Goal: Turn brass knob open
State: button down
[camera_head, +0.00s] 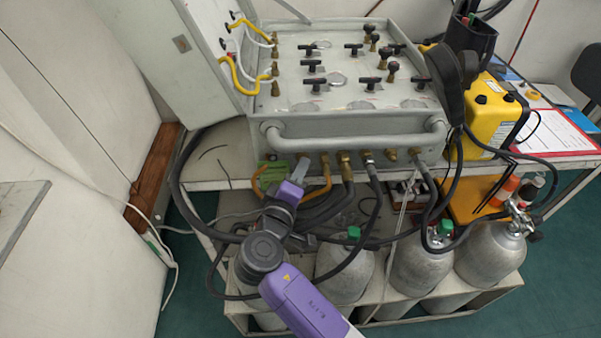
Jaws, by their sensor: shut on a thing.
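The grey diver air panel (345,117) stands on the cart, with a row of brass fittings along its lower front edge. My gripper (302,168) reaches up from below to the left end of this row. It is shut at the brass knob there, which the fingers mostly hide, so its turn position cannot be told. Other brass fittings with hoses, such as one brass fitting (345,160), sit just right of my gripper.
A grey bar handle (350,137) runs above the fittings. Dark hoses (375,200) and an orange hose (318,190) hang close around my gripper. Grey cylinders (420,265) stand below. A yellow case (495,115) is at the right.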

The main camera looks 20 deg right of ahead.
jog(key=shift+f+n, duration=0.1)
jog(key=shift+n, duration=0.4)
jog(key=shift+h, duration=0.3)
jog(key=c, duration=1.5)
grip_release()
jog(key=shift+a, duration=0.1)
jog(key=shift+b+v, duration=0.7)
jog(key=shift+v, duration=3.15)
